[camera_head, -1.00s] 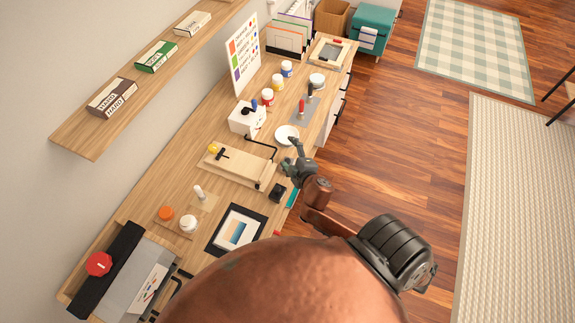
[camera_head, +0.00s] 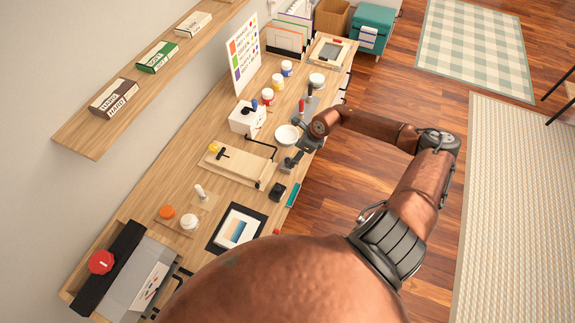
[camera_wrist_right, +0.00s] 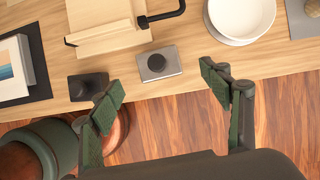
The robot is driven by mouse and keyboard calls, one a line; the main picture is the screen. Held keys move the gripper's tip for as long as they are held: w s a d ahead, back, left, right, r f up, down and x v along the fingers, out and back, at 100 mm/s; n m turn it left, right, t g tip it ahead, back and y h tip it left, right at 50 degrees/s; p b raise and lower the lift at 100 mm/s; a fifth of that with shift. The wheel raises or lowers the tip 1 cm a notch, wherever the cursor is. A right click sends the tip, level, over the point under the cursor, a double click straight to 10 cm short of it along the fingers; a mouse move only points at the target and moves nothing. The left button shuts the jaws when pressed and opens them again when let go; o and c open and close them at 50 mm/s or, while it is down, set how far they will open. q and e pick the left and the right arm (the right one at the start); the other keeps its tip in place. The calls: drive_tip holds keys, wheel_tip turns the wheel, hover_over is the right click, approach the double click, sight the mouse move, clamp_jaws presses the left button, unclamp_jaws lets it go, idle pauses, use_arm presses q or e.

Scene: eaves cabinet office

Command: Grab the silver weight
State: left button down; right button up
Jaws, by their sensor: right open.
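The silver weight (camera_wrist_right: 157,64) is a small silver block with a dark round knob on top. It sits near the table's front edge in the right wrist view, and in the head view (camera_head: 290,161) it is just below the white bowl. My right gripper (camera_wrist_right: 163,90) is open and empty. The silver weight lies just beyond its fingertips and roughly between them, not touched. In the head view my right gripper (camera_head: 304,139) is at the front edge beside the bowl, small and partly hidden by its own arm. My left gripper is not in view.
A black weight (camera_wrist_right: 86,84) sits left of the silver one, close to the left finger. A white bowl (camera_wrist_right: 241,18) is at the right, and a wooden board (camera_wrist_right: 108,25) with a black rod is behind. A framed picture (camera_head: 237,230) lies nearer on the table.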

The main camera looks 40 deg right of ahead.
drive_tip(key=x, duration=0.2)
drive_tip(key=p+x, duration=0.1)
drive_tip(key=x, duration=0.4)
drive_tip(key=shift+s+f, duration=0.25)
drive_tip(key=shift+f, duration=0.2)
drive_tip(key=c, duration=1.8)
drive_tip(key=shift+r, duration=0.1)
drive_tip(key=shift+c, duration=0.2)
drive_tip(key=shift+r, duration=0.1)
